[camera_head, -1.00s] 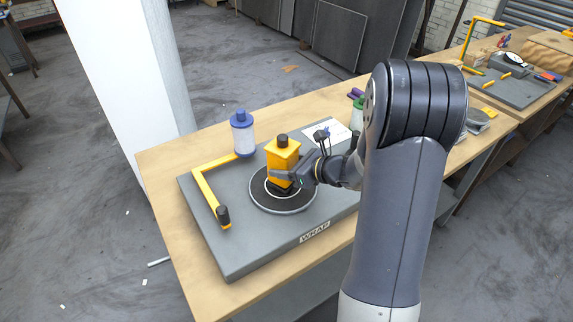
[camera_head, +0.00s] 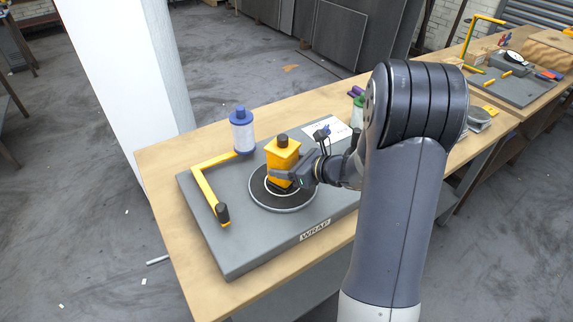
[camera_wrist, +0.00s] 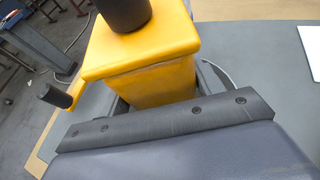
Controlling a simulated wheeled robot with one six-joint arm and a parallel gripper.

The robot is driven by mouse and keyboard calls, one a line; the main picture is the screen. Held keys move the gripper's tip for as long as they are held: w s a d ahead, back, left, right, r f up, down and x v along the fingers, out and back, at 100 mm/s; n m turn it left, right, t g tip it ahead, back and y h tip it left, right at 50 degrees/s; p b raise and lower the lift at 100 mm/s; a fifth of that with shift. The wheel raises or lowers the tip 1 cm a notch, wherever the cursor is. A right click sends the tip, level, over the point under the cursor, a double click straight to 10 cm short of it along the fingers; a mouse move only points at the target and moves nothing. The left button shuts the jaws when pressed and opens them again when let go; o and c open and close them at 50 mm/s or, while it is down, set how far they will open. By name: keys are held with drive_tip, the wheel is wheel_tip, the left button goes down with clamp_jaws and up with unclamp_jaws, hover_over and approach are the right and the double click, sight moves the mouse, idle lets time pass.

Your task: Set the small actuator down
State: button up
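The small actuator is a yellow box with a black cap (camera_head: 283,153). It stands upright over the round dark turntable (camera_head: 268,199) with the white ring on the grey WRAP board (camera_head: 240,250). My gripper (camera_head: 285,180) reaches in from the right and has its fingers around the actuator's lower body. In the wrist view the yellow actuator (camera_wrist: 150,60) fills the space just beyond the gripper's dark edge. The fingertips are mostly hidden there. The actuator's base is low over the turntable; I cannot tell for sure whether it touches.
A yellow bracket arm (camera_head: 205,185) with a black knob lies left of the turntable. A blue-capped white roll (camera_head: 242,135) stands behind it. A white sheet (camera_head: 335,128) lies at the board's back right. A second bench with tools (camera_head: 510,85) stands at the far right.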

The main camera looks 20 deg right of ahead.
drive_tip(key=o, duration=0.5)
drive_tip(key=shift+s+f, duration=0.1)
drive_tip(key=v, duration=1)
drive_tip(key=shift+s+d+r+b, duration=0.2)
drive_tip(key=shift+s+r+b, duration=0.05)
drive_tip(key=shift+r+b, duration=0.1)
clamp_jaws()
idle(0.6)
idle(0.7)
